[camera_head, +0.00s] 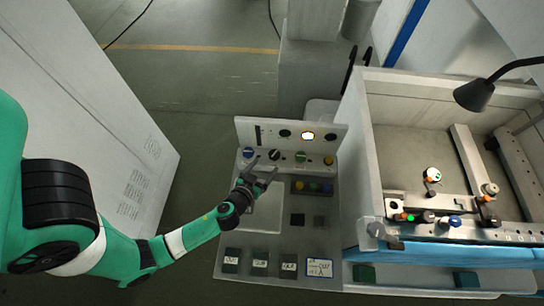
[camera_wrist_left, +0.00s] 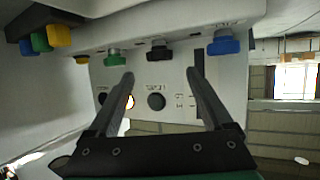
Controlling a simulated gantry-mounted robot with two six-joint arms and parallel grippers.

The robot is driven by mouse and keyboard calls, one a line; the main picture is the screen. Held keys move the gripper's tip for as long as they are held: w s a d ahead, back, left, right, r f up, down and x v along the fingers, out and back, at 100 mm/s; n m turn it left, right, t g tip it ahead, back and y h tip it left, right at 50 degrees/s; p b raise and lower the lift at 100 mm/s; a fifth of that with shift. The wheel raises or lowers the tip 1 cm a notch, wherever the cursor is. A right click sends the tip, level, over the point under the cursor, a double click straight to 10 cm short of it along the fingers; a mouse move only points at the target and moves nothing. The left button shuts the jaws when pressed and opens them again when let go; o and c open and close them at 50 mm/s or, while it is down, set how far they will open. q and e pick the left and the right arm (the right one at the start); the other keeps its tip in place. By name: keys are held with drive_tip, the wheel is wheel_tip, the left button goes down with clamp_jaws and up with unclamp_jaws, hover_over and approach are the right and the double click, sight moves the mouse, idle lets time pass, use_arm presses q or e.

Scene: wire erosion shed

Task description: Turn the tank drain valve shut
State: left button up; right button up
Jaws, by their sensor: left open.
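Several knobs stand in a row along the control console: a blue knob (camera_head: 248,153), a black knob (camera_head: 274,155), a green knob (camera_head: 300,157) and a yellow knob (camera_head: 328,160). Their labels are too small to read, so I cannot tell which one is the drain valve. My left gripper (camera_head: 264,172) is open and empty, just in front of the blue and black knobs. In the left wrist view its fingers (camera_wrist_left: 160,74) are spread, with the black knob (camera_wrist_left: 158,50) lined up between the tips, apparently untouched. The blue knob (camera_wrist_left: 223,43) and green knob (camera_wrist_left: 115,57) lie outside the fingers.
The open tank (camera_head: 420,90) stands right of the console, with small fittings including a blue knob (camera_head: 455,220) along its front. A lamp (camera_head: 474,95) hangs over it. Coloured buttons (camera_head: 313,187) sit right of my gripper. A white cabinet (camera_head: 90,110) stands left.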

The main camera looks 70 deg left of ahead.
sight(273, 156)
use_arm(q)
drive_tip(key=x, duration=0.6)
drive_tip(key=shift+w+a+f, duration=0.15)
drive_tip(key=shift+w+a, duration=0.1)
drive_tip(key=shift+a, duration=0.05)
